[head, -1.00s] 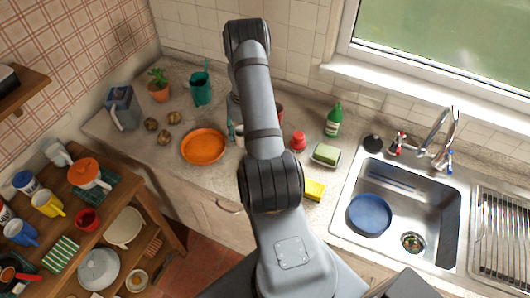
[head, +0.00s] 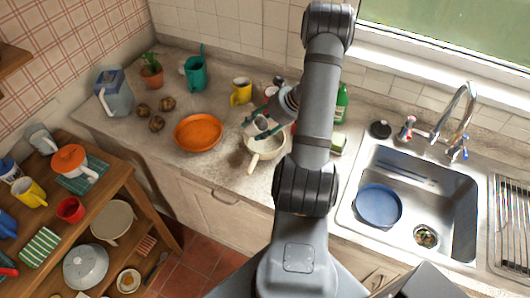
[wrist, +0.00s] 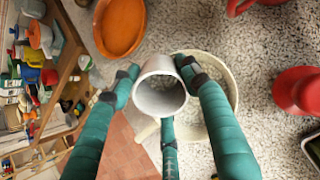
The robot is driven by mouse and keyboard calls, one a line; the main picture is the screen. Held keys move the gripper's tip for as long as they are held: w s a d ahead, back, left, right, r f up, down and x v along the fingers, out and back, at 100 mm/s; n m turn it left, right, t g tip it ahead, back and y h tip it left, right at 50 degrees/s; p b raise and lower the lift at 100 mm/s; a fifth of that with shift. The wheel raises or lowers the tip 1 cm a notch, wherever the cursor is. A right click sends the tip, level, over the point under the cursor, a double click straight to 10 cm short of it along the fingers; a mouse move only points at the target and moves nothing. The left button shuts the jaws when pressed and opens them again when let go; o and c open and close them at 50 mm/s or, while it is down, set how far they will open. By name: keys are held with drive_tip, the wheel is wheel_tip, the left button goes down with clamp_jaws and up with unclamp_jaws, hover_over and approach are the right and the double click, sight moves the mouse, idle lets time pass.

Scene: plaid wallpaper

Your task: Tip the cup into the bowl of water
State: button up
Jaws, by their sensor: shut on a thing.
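My gripper (head: 264,118) has teal fingers and is shut on a small whitish-grey cup (wrist: 158,92). The cup also shows between the fingers in the head view (head: 261,124). In the wrist view its round mouth faces the camera, and I cannot make out what is in it. A cream bowl (head: 267,153) with a handle stands on the counter below my gripper. In the wrist view the bowl's rim (wrist: 232,80) shows behind the cup and fingers, which cover much of it. Water in the bowl cannot be made out.
An orange dish (head: 198,133) lies left of the bowl. A red thing (wrist: 298,90) stands right of the bowl in the wrist view. A sink with a blue plate (head: 378,205) lies further right.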

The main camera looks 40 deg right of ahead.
drive_tip(key=shift+r+t, duration=0.15)
drive_tip(key=shift+t, duration=0.15)
drive_tip(key=t+y+b, duration=0.1)
drive_tip(key=b, duration=0.2)
drive_tip(key=r+t+y+b, duration=0.1)
drive_tip(key=t+b, duration=0.1)
drive_tip(key=b, duration=0.1)
drive_tip(key=shift+s, duration=0.2)
drive_tip(key=r+t+y+b, duration=0.1)
drive_tip(key=t+b, duration=0.1)
drive_tip(key=b, duration=0.2)
drive_tip(key=shift+s+d, duration=0.1)
drive_tip(key=shift+r+t+b, duration=0.15)
drive_tip(key=shift+t+b, duration=0.15)
drive_tip(key=shift+b, duration=0.35)
drive_tip(key=t+b, duration=0.1)
drive_tip(key=b, duration=0.1)
drive_tip(key=shift+y+b, duration=0.4)
